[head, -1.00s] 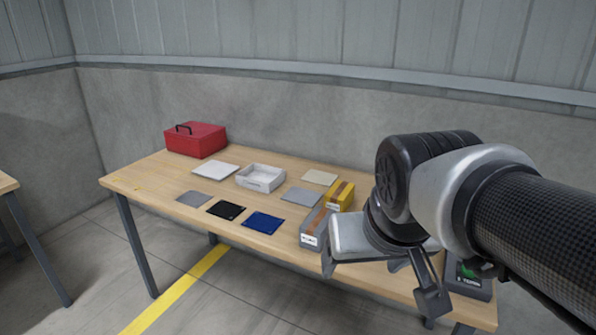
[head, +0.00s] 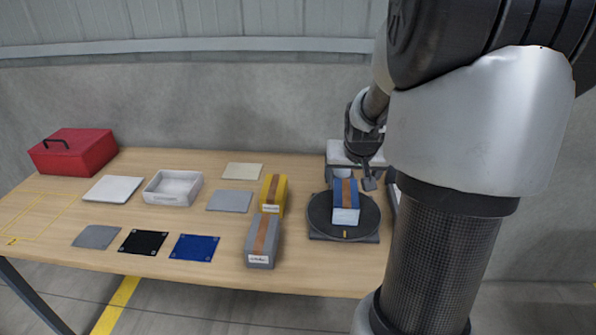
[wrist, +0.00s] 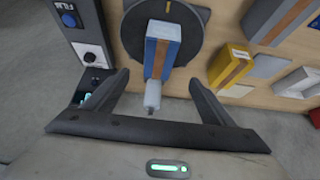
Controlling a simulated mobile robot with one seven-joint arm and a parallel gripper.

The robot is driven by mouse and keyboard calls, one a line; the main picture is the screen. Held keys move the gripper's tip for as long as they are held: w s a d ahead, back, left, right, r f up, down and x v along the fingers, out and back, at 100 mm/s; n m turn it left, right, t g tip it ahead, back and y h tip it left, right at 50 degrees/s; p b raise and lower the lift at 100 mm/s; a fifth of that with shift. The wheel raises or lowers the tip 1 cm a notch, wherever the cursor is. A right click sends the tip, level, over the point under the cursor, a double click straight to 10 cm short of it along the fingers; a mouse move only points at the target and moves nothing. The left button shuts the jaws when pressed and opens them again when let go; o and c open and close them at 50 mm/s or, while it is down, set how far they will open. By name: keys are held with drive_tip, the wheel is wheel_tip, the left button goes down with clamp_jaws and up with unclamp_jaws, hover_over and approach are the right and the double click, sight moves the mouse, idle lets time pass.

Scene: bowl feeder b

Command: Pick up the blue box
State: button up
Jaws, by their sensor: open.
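The blue box (head: 354,195) has a brown strip along its top and a pale front face. It sits on the black round turntable (head: 320,218) at the right of the table in the head view. My gripper (wrist: 157,92) is open and empty, its two fingers spread apart in the wrist view. The blue box (wrist: 161,52) shows beyond the fingertips there, roughly centred between them and not held. In the head view my gripper is behind the box, at its far side, and partly hidden.
A yellow box (head: 274,193) and a grey box (head: 262,241) stand left of the turntable. A white tray (head: 172,188), several flat plates and a red case (head: 74,152) lie further left. In the wrist view, a control box (wrist: 88,45) stands near the left finger.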

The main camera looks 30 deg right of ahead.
sight(346, 193)
drive_tip(key=b+x, duration=0.3)
drive_tip(key=x, duration=0.8)
drive_tip(key=shift+d+f, duration=0.1)
drive_tip(key=shift+f, duration=0.1)
drive_tip(key=shift+b+x, duration=0.65)
drive_tip(key=shift+x, duration=2.5)
drive_tip(key=shift+w+d+r, duration=0.1)
drive_tip(key=shift+r, duration=0.05)
drive_tip(key=c, duration=1.6)
